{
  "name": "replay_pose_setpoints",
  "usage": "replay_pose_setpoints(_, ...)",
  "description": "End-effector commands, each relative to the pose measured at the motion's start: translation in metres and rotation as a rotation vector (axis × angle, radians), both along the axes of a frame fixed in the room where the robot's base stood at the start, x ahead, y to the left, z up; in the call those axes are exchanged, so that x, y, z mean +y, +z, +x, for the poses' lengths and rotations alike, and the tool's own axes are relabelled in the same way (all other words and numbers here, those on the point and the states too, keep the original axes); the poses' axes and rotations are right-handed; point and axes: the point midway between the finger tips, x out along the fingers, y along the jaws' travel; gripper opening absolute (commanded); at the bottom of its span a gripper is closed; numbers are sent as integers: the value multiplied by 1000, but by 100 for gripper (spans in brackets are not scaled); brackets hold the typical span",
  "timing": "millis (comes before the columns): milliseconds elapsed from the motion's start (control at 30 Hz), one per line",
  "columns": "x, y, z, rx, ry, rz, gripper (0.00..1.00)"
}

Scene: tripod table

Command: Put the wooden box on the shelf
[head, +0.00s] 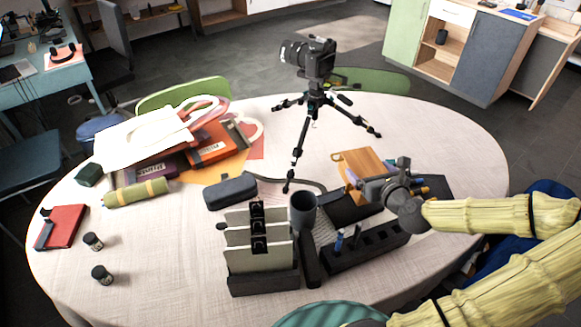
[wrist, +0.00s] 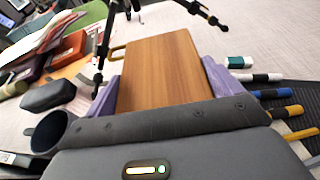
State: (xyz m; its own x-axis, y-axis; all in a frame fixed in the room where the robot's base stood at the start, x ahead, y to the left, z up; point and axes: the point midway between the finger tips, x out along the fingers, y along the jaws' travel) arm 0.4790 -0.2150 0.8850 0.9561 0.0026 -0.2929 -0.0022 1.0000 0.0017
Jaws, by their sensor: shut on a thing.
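The wooden box (head: 358,161) is a flat brown block at the right middle of the table, behind the dark organizer. In the wrist view the wooden box (wrist: 165,75) fills the centre, its wide grained face toward the camera. My gripper (head: 365,182) comes in from the right. Its purple fingers press on both sides of the box in the wrist view. I cannot tell whether the box touches the table. A cabinet with open wooden shelf compartments (head: 437,67) stands on the floor at the back right; I cannot tell whether this is the task's shelf.
A camera on a black tripod (head: 312,95) stands just behind the box, its legs spread wide. A dark cup (head: 303,210), a file holder (head: 262,284) and a pen organizer (head: 365,245) crowd the front. Books (head: 205,145) cover the left. The table's far right is clear.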

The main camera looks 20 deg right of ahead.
Motion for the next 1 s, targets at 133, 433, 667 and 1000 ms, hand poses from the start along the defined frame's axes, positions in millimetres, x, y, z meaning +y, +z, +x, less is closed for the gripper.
replay_pose_setpoints(133, 1, 2, 1, -4, 3, -2, 20)
replay_pose_setpoints(433, 2, 2, 32, -4, 5, -5, 20)
replay_pose_setpoints(667, 0, 2, 74, -5, 1, -5, 20)
replay_pose_setpoints(1000, 0, 3, 137, -6, 0, -5, 20)
